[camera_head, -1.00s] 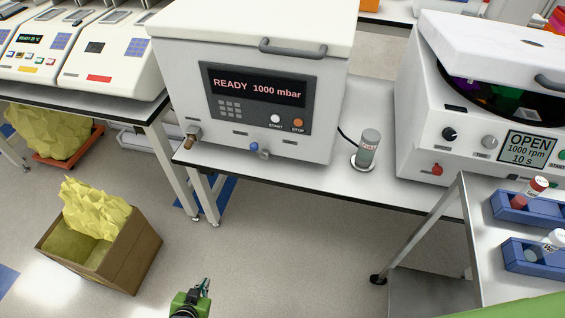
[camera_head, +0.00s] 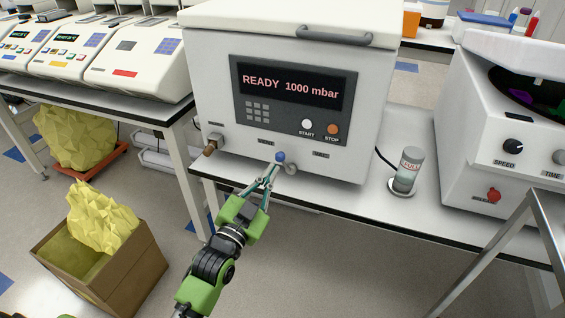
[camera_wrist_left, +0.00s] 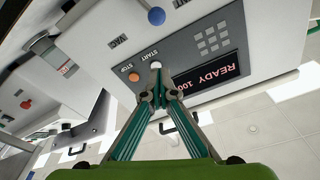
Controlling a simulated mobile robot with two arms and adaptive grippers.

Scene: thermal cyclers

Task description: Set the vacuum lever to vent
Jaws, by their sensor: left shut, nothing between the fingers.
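The vacuum lever shows as a blue ball knob (camera_head: 281,157) on the lower front of the white machine (camera_head: 215,110). The blue ball (camera_wrist_left: 156,16) also shows near the top of the left wrist view, with a VAC label beside it. My left gripper (camera_head: 272,170) is shut and empty, with its fingertips just below and left of the knob in the head view. In the left wrist view the fingertips (camera_wrist_left: 155,70) are together, apart from the ball in the picture. Whether they touch the lever, I cannot tell. My right gripper is not in view.
The machine's display (camera_head: 290,88) reads READY 1000 mbar. A brown-tipped fitting (camera_head: 209,150) sits left of the knob, and a small jar (camera_head: 409,168) stands right on the bench. A centrifuge (camera_head: 505,130) is farther right. A cardboard box (camera_head: 120,265) stands on the floor.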

